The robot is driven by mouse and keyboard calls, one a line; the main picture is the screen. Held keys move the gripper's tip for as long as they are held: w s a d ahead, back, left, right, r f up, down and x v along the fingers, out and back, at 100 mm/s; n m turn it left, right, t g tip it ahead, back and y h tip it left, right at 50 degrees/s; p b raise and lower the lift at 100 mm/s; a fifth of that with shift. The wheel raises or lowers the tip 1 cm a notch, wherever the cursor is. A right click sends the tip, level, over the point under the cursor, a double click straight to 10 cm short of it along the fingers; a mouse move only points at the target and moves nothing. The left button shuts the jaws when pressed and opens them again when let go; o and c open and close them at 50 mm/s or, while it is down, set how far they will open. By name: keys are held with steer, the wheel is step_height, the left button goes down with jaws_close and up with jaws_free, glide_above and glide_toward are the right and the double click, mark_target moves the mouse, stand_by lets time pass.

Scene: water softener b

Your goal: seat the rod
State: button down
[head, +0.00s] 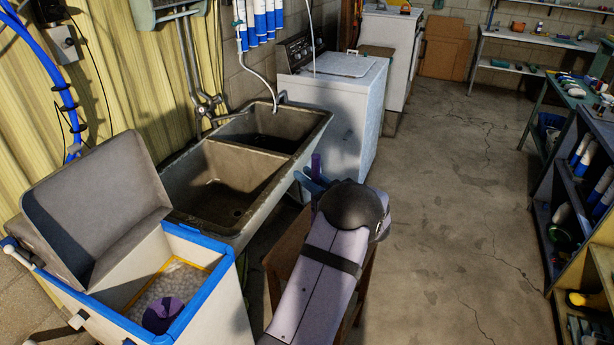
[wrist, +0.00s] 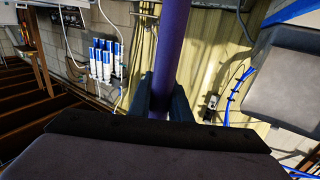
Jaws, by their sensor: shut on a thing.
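My gripper (head: 314,181) is shut on a purple rod, out over the floor just right of the sink. Only a short purple piece of the rod (head: 316,163) shows above the fingers in the head view. In the wrist view the rod (wrist: 173,45) stands between the two dark fingers (wrist: 161,98) and runs up out of the picture; its other end is hidden. The water softener tank (head: 222,285) stands at lower left, white with a blue rim, its grey lid (head: 95,205) open. Inside are pale pellets (head: 160,282) and a round purple and dark piece (head: 163,315).
A double sink (head: 225,180) stands between the tank and a white washing machine (head: 335,110). A wooden stool or stand (head: 284,258) is beneath my arm. Shelves (head: 580,200) line the right side. The floor (head: 455,180) between is clear.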

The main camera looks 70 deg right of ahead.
steer(key=shift+f, duration=0.4)
steer(key=c, duration=1.6)
jaws_free()
steer(key=shift+o, duration=0.2)
steer(key=b+v, duration=0.3)
steer(key=v, duration=0.4)
steer(key=shift+s, duration=0.15)
steer(key=shift+a, duration=0.1)
